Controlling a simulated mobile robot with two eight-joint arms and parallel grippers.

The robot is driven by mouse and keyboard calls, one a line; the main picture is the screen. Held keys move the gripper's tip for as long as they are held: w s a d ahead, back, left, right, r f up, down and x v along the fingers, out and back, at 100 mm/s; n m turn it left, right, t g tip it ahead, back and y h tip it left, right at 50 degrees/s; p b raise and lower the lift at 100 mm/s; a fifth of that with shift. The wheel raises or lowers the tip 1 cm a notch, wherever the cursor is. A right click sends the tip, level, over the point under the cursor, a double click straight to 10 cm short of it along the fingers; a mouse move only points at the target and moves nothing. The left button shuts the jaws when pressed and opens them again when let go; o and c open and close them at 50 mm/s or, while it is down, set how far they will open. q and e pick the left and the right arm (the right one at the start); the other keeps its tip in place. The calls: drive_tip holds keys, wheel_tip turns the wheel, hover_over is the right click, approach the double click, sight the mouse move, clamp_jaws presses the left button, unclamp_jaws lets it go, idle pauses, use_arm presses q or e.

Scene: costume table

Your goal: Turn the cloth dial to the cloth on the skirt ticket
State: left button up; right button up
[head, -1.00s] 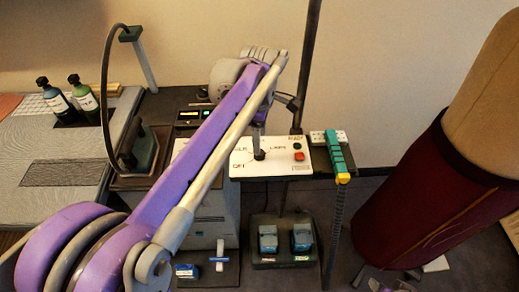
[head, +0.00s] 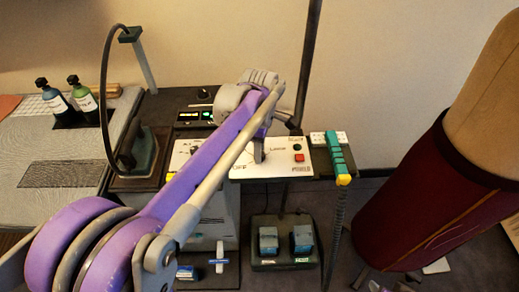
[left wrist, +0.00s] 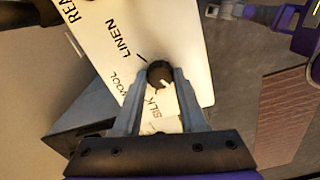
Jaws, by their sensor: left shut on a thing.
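The cloth dial is a black knob (left wrist: 158,72) with a pale mark, on a white panel (head: 243,173). In the left wrist view, LINEN, WOOL and SILK are printed around it. The pale mark is on the lower right of the knob there, on the SILK side rather than by LINEN. My left gripper (left wrist: 160,80) is shut on the knob, one finger on each side. In the head view this gripper (head: 259,152) comes down on the panel and mostly hides the knob. I cannot make out the skirt ticket. My right gripper is not in view.
A red button (head: 298,158) and a green-and-yellow strip (head: 339,158) are right of the dial. A small lit display (head: 188,116) is behind my arm. A maroon dress form (head: 420,200) stands right. Two bottles (head: 80,95) stand left.

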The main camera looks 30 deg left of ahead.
use_arm(q)
clamp_jaws()
drive_tip(key=shift+m, duration=0.3)
drive_tip(key=m, duration=0.5)
drive_tip(key=shift+p, duration=0.4)
drive_tip(key=m, duration=0.5)
drive_tip(key=shift+m, duration=0.4)
drive_tip(key=m, duration=0.6)
drive_tip(key=shift+p, duration=0.4)
drive_tip(key=m, duration=0.6)
drive_tip(key=shift+m, duration=0.4)
